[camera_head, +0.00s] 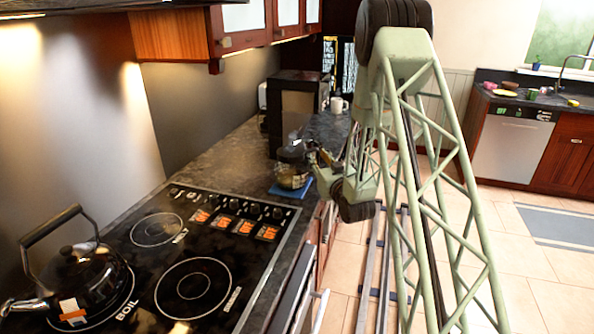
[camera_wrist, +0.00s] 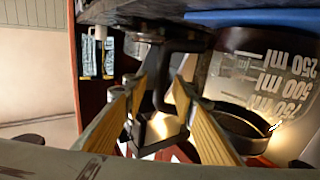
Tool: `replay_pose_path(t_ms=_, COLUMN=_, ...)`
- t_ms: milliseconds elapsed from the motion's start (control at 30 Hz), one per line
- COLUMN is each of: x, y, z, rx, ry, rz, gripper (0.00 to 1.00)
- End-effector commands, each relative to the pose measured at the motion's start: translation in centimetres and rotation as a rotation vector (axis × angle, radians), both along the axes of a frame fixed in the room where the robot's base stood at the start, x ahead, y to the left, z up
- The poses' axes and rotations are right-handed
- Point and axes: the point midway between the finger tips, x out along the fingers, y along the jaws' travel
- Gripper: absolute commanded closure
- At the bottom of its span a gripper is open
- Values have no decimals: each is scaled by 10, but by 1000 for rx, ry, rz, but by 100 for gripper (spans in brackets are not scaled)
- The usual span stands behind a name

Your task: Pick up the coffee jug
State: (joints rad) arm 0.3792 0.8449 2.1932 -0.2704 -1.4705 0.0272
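The coffee jug (camera_head: 291,172) is clear glass with dark parts and stands upright on a blue mat (camera_head: 290,190) near the counter's front edge. In the wrist view the glass jug (camera_wrist: 262,80) appears upside down at the right, with white millilitre marks. Its dark handle (camera_wrist: 158,62) reaches in between my yellow-padded fingers. My gripper (camera_head: 318,158) is at the jug's right side in the head view. In the wrist view my gripper (camera_wrist: 162,88) is open, with one finger on each side of the handle and a gap visible. Exact contact is hard to tell.
A dark coffee machine (camera_head: 296,105) stands behind the jug, with white mugs (camera_head: 337,104) farther back. A black stove (camera_head: 190,265) with a kettle (camera_head: 80,275) is in the foreground. Cabinets (camera_head: 225,35) hang above the counter.

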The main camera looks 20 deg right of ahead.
Motion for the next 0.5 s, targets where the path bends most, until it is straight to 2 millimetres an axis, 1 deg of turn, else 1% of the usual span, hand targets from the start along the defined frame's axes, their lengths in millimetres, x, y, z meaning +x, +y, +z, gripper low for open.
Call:
replay_pose_path(t_ms=133, x=0, y=0, z=0, rx=0, ry=0, rz=0, gripper=75)
replay_pose_path(t_ms=400, x=0, y=0, z=0, rx=0, ry=0, rz=0, gripper=100)
replay_pose_path(t_ms=500, x=0, y=0, z=0, rx=0, ry=0, rz=0, gripper=100)
